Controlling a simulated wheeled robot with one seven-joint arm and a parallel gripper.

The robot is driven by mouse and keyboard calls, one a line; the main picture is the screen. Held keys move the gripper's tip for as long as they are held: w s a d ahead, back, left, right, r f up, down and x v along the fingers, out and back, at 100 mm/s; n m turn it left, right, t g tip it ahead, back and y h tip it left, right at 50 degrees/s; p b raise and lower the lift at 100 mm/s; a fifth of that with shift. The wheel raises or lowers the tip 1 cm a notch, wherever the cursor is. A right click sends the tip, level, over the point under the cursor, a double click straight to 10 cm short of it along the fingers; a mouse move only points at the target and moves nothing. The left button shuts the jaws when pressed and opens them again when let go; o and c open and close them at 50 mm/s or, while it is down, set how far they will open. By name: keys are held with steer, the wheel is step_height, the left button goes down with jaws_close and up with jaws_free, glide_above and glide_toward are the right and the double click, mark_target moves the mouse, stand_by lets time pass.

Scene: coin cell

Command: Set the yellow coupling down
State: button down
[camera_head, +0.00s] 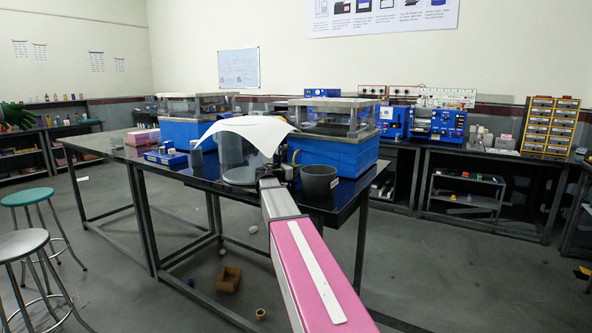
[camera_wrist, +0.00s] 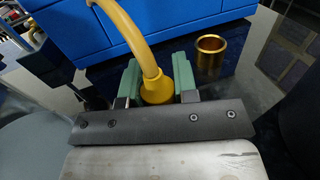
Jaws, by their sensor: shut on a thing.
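The yellow coupling (camera_wrist: 157,91) sits between the green-padded fingers of my gripper (camera_wrist: 155,82) in the wrist view. My gripper is shut on it. A curved yellow tube rises from the coupling toward the upper left. The coupling's underside is hidden, so I cannot tell whether it touches the tabletop. In the head view my arm reaches over the dark table (camera_head: 352,193), and its end hides most of the gripper.
A brass-coloured ring or cup (camera_wrist: 211,57) stands right of the gripper, near a blue machine (camera_wrist: 115,28). A dark bucket (camera_head: 319,182) and a clear cylinder (camera_head: 237,160) under a white sheet (camera_head: 250,131) flank my arm's end. A small blue device (camera_head: 166,156) stands farther left.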

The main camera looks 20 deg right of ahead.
steer(key=shift+f, duration=0.1)
steer(key=c, duration=0.9)
jaws_free()
steer(key=shift+s+a, duration=0.1)
steer(key=shift+a, duration=0.15)
steer(key=v, duration=1.1)
steer(key=shift+s+a, duration=0.1)
steer(key=shift+a, duration=0.15)
